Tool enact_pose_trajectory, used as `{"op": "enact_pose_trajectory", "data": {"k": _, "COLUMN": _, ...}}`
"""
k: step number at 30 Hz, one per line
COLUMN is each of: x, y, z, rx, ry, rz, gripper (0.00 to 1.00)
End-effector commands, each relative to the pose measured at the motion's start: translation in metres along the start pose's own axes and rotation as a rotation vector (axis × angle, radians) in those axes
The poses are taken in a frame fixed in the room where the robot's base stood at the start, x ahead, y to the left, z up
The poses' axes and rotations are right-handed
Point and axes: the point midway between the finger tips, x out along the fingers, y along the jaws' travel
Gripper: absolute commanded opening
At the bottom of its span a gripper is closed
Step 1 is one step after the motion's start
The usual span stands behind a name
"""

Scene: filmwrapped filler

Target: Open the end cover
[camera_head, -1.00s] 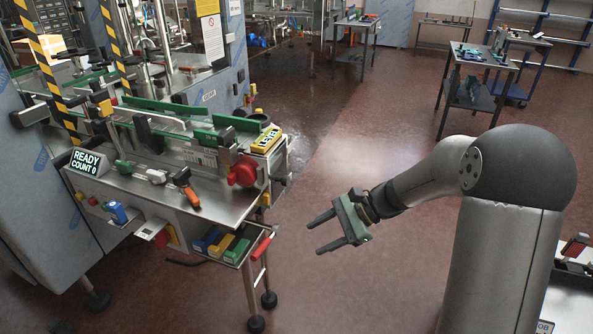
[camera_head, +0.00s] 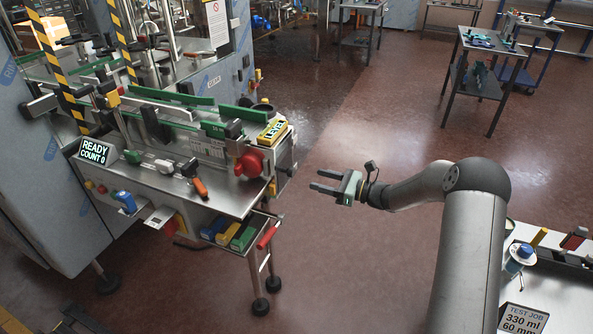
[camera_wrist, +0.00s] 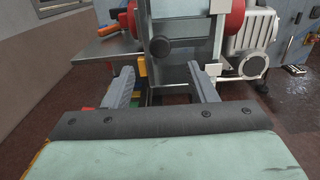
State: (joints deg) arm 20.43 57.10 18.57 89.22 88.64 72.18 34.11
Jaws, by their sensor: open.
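The end cover looks to be the grey panel with a dark knob (camera_wrist: 160,49) on the machine's near end, seen ahead in the wrist view; I cannot be sure of its edges. It looks shut, though I cannot tell for certain. In the head view the machine's right end (camera_head: 284,160) shows side-on, beside a red handwheel (camera_head: 250,164). My gripper (camera_head: 315,181) is open and empty, to the right of that end and apart from it, fingers pointing left toward it. In the wrist view the open fingers (camera_wrist: 163,75) stand below the knob, with a gap to the panel.
A shelf with blue, yellow and green blocks (camera_head: 229,234) and a red handle (camera_head: 267,237) sits below the machine's end. A work table (camera_head: 560,290) with a bottle and a job card (camera_head: 523,320) is at the lower right. The floor between is clear.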

Motion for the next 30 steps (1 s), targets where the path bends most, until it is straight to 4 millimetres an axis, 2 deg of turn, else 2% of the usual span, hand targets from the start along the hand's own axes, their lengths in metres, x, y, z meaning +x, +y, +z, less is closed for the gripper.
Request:
{"op": "enact_pose_trajectory", "data": {"k": 1, "x": 0.013, "y": 0.001, "z": 0.002, "rx": 0.001, "ry": 0.000, "rz": 0.002, "gripper": 0.52}}
{"op": "enact_pose_trajectory", "data": {"k": 6, "x": 0.048, "y": 0.001, "z": 0.002, "rx": 0.000, "ry": 0.001, "rz": 0.003, "gripper": 0.52}}
{"op": "enact_pose_trajectory", "data": {"k": 12, "x": 0.075, "y": 0.000, "z": 0.001, "rx": 0.000, "ry": 0.001, "rz": 0.001, "gripper": 0.52}}
{"op": "enact_pose_trajectory", "data": {"k": 17, "x": 0.085, "y": 0.000, "z": 0.000, "rx": -0.001, "ry": 0.001, "rz": 0.000, "gripper": 0.52}}
{"op": "enact_pose_trajectory", "data": {"k": 25, "x": 0.086, "y": 0.000, "z": 0.000, "rx": -0.001, "ry": 0.001, "rz": 0.000, "gripper": 0.52}}
{"op": "enact_pose_trajectory", "data": {"k": 26, "x": 0.086, "y": 0.000, "z": 0.000, "rx": -0.001, "ry": 0.001, "rz": 0.000, "gripper": 0.46}}
{"op": "enact_pose_trajectory", "data": {"k": 30, "x": 0.086, "y": 0.000, "z": 0.000, "rx": -0.001, "ry": 0.001, "rz": 0.000, "gripper": 0.07}}
